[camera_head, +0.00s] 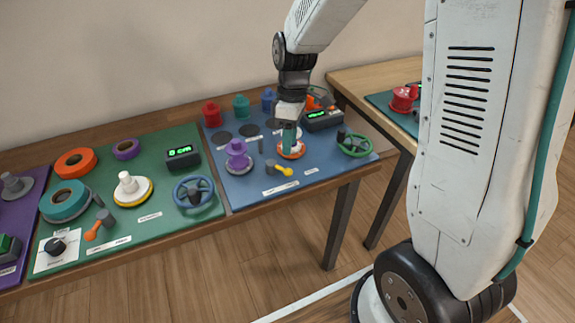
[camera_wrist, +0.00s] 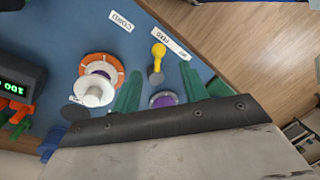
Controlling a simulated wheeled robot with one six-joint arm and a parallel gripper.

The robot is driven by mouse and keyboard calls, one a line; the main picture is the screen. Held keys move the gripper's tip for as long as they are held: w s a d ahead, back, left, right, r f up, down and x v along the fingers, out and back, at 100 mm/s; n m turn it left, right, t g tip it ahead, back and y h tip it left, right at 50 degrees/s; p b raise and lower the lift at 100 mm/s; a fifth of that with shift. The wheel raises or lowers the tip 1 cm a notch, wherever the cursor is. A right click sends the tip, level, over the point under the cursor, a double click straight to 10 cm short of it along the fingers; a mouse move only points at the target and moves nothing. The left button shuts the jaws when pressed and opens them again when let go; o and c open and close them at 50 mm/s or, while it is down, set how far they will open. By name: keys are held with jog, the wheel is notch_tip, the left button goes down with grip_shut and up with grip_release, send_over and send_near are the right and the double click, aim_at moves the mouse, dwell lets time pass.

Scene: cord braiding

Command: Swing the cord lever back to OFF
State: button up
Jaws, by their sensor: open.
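A lever with a yellow knob (camera_head: 285,171) and a grey pivot stands near the front edge of the blue mat (camera_head: 330,165). In the wrist view the yellow lever (camera_wrist: 158,52) points up toward a white label strip (camera_wrist: 170,43), nearer its left end; the small print is hard to read. My gripper (camera_head: 289,140) is over the blue mat, behind and right of the lever, above an orange-and-white disc. In the wrist view my gripper (camera_wrist: 160,74) has its two green fingers spread, apart from the knob, with nothing held between them.
A purple spool (camera_head: 238,155) stands left of the lever. A green handwheel (camera_head: 354,145) and a black display (camera_head: 322,119) are to the right. Colored spools line the back. The green mat (camera_head: 150,232) at left has an orange lever (camera_head: 96,230). The table's front edge is close.

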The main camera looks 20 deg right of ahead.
aim_at(288, 166)
jog(key=f, duration=0.5)
jog(key=s+a+f, duration=0.1)
jog(key=f, duration=0.2)
jog(key=shift+f, duration=0.1)
grip_shut()
